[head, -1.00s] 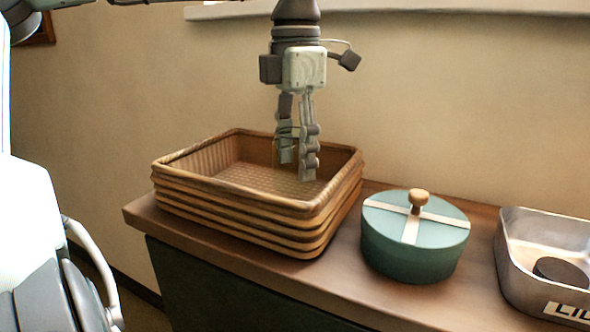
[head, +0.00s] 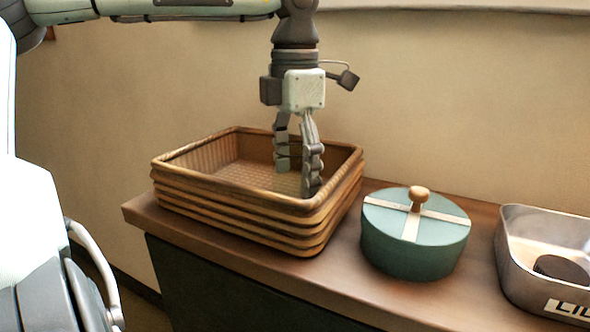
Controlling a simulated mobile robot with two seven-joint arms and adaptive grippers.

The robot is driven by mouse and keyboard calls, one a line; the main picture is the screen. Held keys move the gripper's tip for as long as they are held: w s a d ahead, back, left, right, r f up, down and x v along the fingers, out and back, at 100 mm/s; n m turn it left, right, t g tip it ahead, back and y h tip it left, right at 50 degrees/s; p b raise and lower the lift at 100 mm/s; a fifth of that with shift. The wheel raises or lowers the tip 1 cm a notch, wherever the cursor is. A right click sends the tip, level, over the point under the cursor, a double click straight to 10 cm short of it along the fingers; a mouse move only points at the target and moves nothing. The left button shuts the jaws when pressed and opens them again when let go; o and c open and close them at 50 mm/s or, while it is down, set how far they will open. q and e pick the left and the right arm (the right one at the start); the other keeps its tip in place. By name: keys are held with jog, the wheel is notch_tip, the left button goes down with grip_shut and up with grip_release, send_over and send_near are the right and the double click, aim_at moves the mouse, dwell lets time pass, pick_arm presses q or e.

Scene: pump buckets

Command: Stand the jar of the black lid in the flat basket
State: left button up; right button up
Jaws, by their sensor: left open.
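The flat basket (head: 235,220) is a brown woven rectangular basket on the left part of the wooden counter. My left gripper (head: 298,183) points down, with its fingertips inside the basket near its right side. Its fingers are apart and nothing shows between them. No jar shows inside the visible part of the basket; its near inner floor is hidden by the front wall. A black round piece (head: 562,269), possibly a lid, lies in the metal tray at the right edge. No jar can be made out. My right gripper is not in view.
A round teal box (head: 414,240) with a cream cross band and wooden knob stands right of the basket. The metal tray (head: 515,262) with a partly visible label is cut off at the right. The wall rises behind the counter (head: 345,268).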

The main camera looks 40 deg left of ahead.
pick_arm(q)
notch_tip(320, 180, up, 12)
jog(key=p, duration=0.1)
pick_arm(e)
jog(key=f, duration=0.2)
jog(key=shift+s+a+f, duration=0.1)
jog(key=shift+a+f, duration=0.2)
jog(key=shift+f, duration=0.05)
pick_arm(q)
jog(key=shift+r, duration=0.1)
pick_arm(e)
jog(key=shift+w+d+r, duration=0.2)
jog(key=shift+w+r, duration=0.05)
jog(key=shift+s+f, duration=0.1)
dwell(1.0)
